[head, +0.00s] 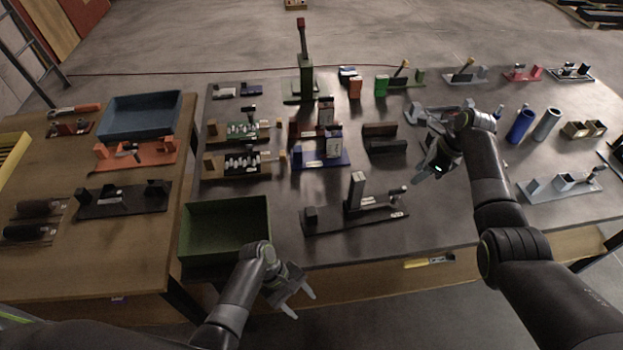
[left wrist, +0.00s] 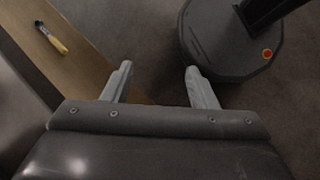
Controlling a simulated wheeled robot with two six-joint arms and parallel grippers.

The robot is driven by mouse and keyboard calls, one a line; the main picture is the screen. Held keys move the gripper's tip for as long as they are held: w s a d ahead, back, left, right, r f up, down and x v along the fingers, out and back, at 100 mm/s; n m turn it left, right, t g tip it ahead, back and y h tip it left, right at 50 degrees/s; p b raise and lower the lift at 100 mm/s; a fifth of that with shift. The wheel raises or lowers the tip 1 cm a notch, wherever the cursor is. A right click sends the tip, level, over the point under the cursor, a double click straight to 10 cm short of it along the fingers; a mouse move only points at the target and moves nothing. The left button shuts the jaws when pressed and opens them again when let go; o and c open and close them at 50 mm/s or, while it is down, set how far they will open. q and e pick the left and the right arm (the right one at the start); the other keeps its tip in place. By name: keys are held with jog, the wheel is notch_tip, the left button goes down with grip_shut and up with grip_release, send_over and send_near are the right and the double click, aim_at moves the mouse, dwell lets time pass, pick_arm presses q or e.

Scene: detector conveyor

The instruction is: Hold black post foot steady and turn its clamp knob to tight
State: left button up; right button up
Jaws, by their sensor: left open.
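A black base plate (head: 340,222) lies at the front middle of the dark table. My left gripper (head: 303,306) is open and empty in front of the table edge, apart from the plate. Its two spread fingers show in the left wrist view (left wrist: 160,88), over the floor. My right gripper (head: 422,165) hangs above the table, right of and behind the plate; its finger opening is unclear.
A green bin (head: 228,203) stands left of the plate. Dark blocks (head: 385,145) and a blue fixture (head: 318,165) lie behind it. A yellow-handled tool (head: 428,262) lies on the lower wooden ledge, also in the left wrist view (left wrist: 50,38). Several other fixtures fill the back.

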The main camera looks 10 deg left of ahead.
pick_arm(q)
jog(key=w+d+r+m, duration=0.1)
jog(key=w+d+r, duration=0.1)
jog(key=w+r, duration=0.45)
notch_tip(320, 180, up, 19)
jog(key=m+t+y, duration=0.2)
jog(key=m+y, duration=0.3)
jog(key=y, duration=0.1)
send_over(312, 215)
notch_tip(312, 215, down, 17)
jog(key=shift+f, duration=0.1)
